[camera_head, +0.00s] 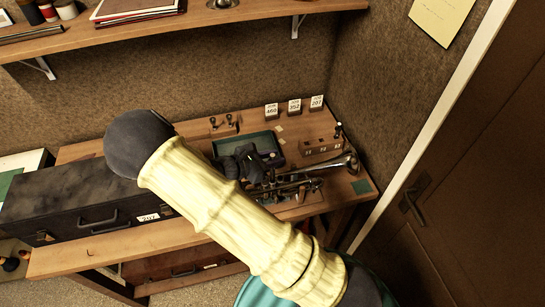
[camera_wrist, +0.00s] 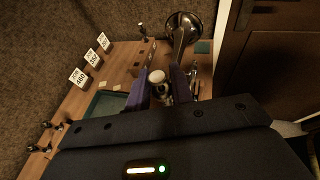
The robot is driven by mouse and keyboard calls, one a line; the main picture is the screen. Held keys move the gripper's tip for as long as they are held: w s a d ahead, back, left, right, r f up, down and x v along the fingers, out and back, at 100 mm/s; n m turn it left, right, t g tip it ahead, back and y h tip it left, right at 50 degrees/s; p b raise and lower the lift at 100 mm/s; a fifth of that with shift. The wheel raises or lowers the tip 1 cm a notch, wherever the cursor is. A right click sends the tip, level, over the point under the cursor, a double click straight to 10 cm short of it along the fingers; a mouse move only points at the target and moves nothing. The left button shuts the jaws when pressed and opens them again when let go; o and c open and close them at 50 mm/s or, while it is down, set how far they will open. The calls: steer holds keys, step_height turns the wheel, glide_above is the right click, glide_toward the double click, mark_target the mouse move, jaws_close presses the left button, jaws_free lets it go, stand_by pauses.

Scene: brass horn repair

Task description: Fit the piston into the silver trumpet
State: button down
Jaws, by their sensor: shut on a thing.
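The silver trumpet (camera_head: 342,165) lies on the wooden bench, its bell toward the right. In the wrist view its bell (camera_wrist: 184,24) is at the top, and its tubing runs down behind my fingers. My gripper (camera_head: 243,164) is over the bench beside the trumpet, partly hidden by my arm. In the wrist view my gripper (camera_wrist: 162,88) is shut on a piston (camera_wrist: 157,77), whose pale round top shows between the fingers. The piston's lower end and the trumpet's valve casings are mostly hidden, so I cannot tell whether they touch.
A green-lined tray (camera_head: 275,134) lies behind my gripper. A wooden block (camera_head: 318,148) with an upright piece stands at right. Numbered cards (camera_head: 294,106) stand along the back. A small stand (camera_head: 223,127) is back left. A dark case (camera_head: 75,200) fills the bench's left.

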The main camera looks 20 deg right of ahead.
mark_target(273, 173)
steer(key=shift+f+b, duration=2.55)
steer(key=shift+f, duration=1.25)
steer(key=c, duration=1.1)
jaws_free()
steer(key=shift+c, duration=0.2)
step_height(273, 173, up, 10)
steer(key=p, duration=0.8)
